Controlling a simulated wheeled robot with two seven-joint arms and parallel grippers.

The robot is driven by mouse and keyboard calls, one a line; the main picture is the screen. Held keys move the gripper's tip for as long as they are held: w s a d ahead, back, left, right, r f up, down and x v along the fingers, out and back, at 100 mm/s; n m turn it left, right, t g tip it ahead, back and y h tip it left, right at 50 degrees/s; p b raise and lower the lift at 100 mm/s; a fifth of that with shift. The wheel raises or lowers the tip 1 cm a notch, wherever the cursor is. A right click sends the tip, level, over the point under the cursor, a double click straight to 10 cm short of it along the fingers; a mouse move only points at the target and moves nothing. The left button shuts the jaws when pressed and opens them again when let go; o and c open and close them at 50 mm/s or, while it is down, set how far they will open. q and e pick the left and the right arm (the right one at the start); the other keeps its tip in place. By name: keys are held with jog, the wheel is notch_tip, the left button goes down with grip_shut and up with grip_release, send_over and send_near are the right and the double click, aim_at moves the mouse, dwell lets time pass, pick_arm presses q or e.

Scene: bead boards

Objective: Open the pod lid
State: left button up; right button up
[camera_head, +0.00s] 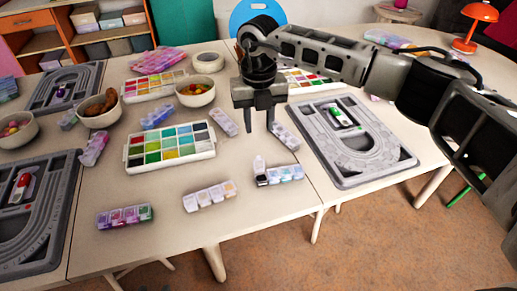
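Several small pod strips with lidded compartments lie on the table. The blue pod strip (285,175) is near the front edge, and a pale lid (259,163) stands upright at its left end over a dark compartment. The other front strips, a white and peach one (210,195) and a purple one (125,216), look shut. A lavender strip (285,137) lies just right of my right gripper, and another pale strip (224,122) lies to its left. My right gripper (260,128) points down above the table, fingers apart and nothing visible between them. My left gripper is not in view.
A paint-colour tray (213,154) lies left of my gripper. A grey bead board (385,165) lies to the right, with others at left. Bare table lies around the front strips.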

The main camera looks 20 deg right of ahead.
aim_at(259, 158)
notch_tip(259, 158, down, 10)
jog(key=shift+r+p, duration=0.1)
jog(key=shift+p, duration=0.2)
jog(key=shift+c, duration=0.3)
jog(key=c, duration=0.6)
